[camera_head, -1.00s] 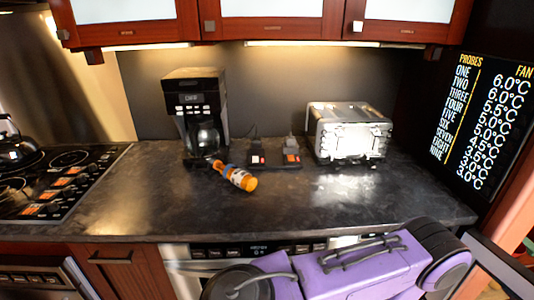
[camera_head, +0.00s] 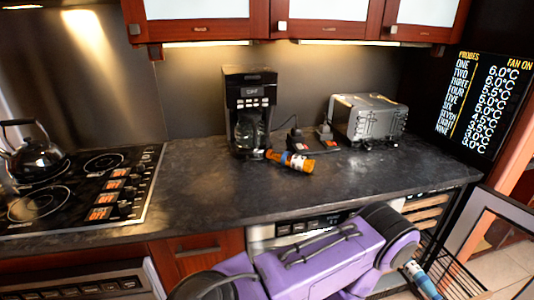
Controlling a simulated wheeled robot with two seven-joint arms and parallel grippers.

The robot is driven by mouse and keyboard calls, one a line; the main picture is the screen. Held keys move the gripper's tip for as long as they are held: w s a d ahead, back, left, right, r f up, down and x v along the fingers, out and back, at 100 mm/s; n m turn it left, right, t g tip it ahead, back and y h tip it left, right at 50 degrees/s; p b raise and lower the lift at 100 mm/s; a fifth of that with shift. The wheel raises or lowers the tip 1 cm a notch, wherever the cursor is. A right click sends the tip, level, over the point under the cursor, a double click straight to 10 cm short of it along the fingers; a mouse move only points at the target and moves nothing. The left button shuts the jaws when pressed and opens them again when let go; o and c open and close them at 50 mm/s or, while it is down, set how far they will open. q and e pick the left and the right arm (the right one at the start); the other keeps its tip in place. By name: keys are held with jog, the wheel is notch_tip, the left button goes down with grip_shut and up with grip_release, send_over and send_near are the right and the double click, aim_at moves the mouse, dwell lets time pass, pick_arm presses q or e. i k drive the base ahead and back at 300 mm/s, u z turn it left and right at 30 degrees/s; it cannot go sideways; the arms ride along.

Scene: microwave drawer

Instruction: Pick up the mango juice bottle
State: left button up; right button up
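A small orange bottle with a blue and white label (camera_head: 290,161), which fits the mango juice bottle, lies on its side on the dark countertop. It rests in front of the coffee maker, with its orange end pointing right. I cannot read its label. One of my purple arms crosses the bottom of the view, below the counter edge and apart from the bottle. Neither gripper shows in this view.
A black coffee maker (camera_head: 249,112) stands behind the bottle and a silver toaster (camera_head: 370,120) to its right. A stove (camera_head: 85,187) with a kettle (camera_head: 33,158) is at left. A blue-and-white object (camera_head: 422,280) is at lower right, near a wire rack. The front counter is clear.

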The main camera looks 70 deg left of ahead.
aim_at(299, 162)
jog(key=u, duration=1.35)
